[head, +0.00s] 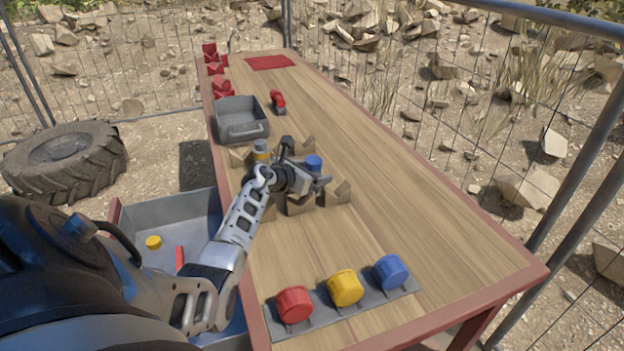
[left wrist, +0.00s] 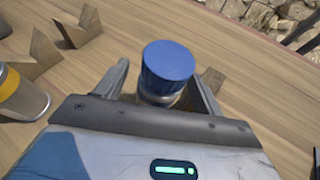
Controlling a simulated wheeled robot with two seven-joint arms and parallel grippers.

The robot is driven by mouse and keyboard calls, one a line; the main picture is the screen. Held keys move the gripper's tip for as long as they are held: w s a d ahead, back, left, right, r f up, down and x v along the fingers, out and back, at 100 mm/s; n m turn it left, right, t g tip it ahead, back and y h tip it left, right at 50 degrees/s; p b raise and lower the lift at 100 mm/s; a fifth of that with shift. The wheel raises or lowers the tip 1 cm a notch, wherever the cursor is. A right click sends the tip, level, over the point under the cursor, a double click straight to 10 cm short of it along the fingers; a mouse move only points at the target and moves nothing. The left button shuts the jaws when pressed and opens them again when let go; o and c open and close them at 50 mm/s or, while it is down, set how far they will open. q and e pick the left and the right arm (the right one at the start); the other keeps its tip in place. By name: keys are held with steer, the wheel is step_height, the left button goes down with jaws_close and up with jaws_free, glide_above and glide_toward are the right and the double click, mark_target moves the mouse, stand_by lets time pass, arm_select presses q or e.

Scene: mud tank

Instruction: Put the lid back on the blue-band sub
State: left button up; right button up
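A small upright cylinder with a blue top (head: 313,162) and a grey body, likely the blue-band sub, stands among wooden cradles mid-table. In the left wrist view its blue top (left wrist: 167,66) lies between the fingers of my left gripper (left wrist: 165,90), with gaps at both sides. In the head view my left gripper (head: 312,182) is beside it, fingers apart. A blue cap-like piece (head: 390,272), likely a lid, sits on a grey strip at the table's near end, beside a yellow one (head: 345,287) and a red one (head: 294,304). My right gripper is not seen.
Wooden V-cradles (head: 337,192) surround the spot. A grey bin (head: 242,121) and a red-and-grey item (head: 278,101) lie farther back. The table's right side is clear.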

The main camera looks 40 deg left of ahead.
mark_target(312, 160)
arm_select(q)
steer(key=shift+r, duration=0.1)
steer(key=c, duration=1.4)
steer(key=shift+a, duration=0.1)
steer(key=shift+r, duration=0.6)
step_height(312, 160, up, 3)
steer(key=shift+s+f+p, duration=0.15)
steer(key=shift+f+p, duration=0.05)
steer(key=shift+p, duration=0.15)
steer(key=s+d+r, duration=0.6)
steer(key=s+r, duration=0.3)
steer(key=s, duration=0.3)
steer(key=shift+s+p, duration=0.15)
steer(key=shift+p, duration=0.25)
steer(key=shift+d+r, duration=0.1)
